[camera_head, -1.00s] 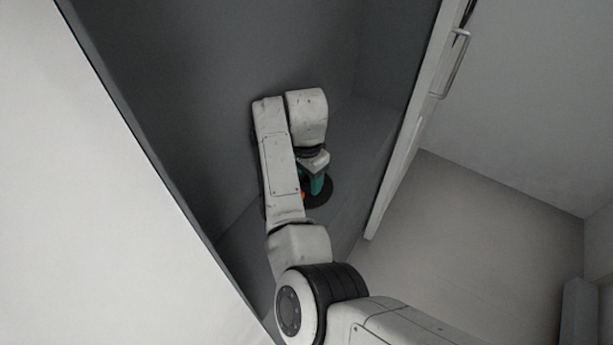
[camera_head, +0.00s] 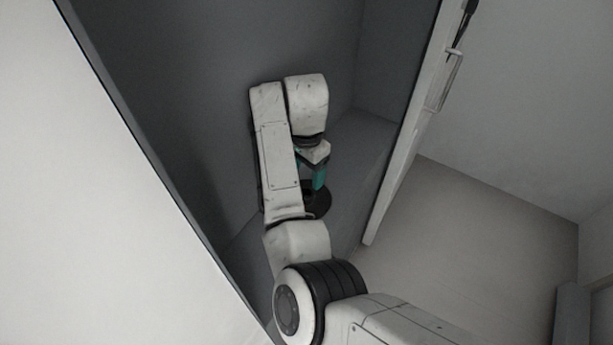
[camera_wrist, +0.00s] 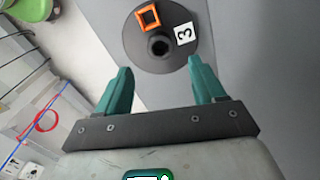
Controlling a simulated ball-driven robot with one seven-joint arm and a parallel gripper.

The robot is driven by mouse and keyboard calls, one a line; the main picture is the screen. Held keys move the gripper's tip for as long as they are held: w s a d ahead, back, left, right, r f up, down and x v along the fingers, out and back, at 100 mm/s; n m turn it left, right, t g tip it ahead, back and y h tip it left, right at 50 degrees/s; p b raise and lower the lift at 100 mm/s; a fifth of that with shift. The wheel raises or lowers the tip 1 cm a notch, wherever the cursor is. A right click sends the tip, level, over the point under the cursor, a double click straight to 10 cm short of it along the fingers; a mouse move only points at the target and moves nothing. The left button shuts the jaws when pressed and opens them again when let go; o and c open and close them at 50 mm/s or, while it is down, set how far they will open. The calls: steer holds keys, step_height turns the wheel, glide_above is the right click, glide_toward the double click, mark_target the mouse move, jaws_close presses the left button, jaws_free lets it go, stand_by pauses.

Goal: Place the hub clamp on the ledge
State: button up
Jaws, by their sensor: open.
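A dark round disc with a raised black hub (camera_wrist: 160,46), which I take to be the hub clamp, lies flat on a grey ledge (camera_wrist: 245,22). It carries an orange square piece and a white plate marked 3. In the head view the disc (camera_head: 322,202) is partly hidden behind my arm. My gripper (camera_wrist: 158,72) has two teal fingers spread apart with nothing between them. The fingertips are near the disc's near edge in the wrist view. In the head view my gripper (camera_head: 314,174) is just above the disc, apparently clear of it.
The ledge is inside a dark grey recess with a tall back wall (camera_head: 200,80). A white panel with a handle (camera_head: 446,82) stands at its right. The ledge around the disc looks bare. A green round object (camera_wrist: 30,8) and cables are at the wrist view's left.

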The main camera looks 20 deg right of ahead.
steer(key=shift+r, duration=1.9)
steer(key=s+d+f+n+t+h, duration=0.1)
steer(key=s+d+f+n, duration=0.2)
steer(key=s+d+f, duration=0.35)
steer(key=s+d+f+n+h, duration=0.2)
steer(key=s+d+f, duration=0.2)
steer(key=s+d, duration=0.55)
steer(key=s+a+f+n+y, duration=0.1)
steer(key=s+a+n, duration=0.2)
steer(key=s, duration=0.7)
steer(key=s+a+f+n+y, duration=0.1)
steer(key=s+a+f+n, duration=0.1)
steer(key=s, duration=0.9)
steer(key=shift+a+n, duration=0.45)
steer(key=shift+n, duration=0.65)
steer(key=shift+s+f+y, duration=0.1)
steer(key=shift+y, duration=0.2)
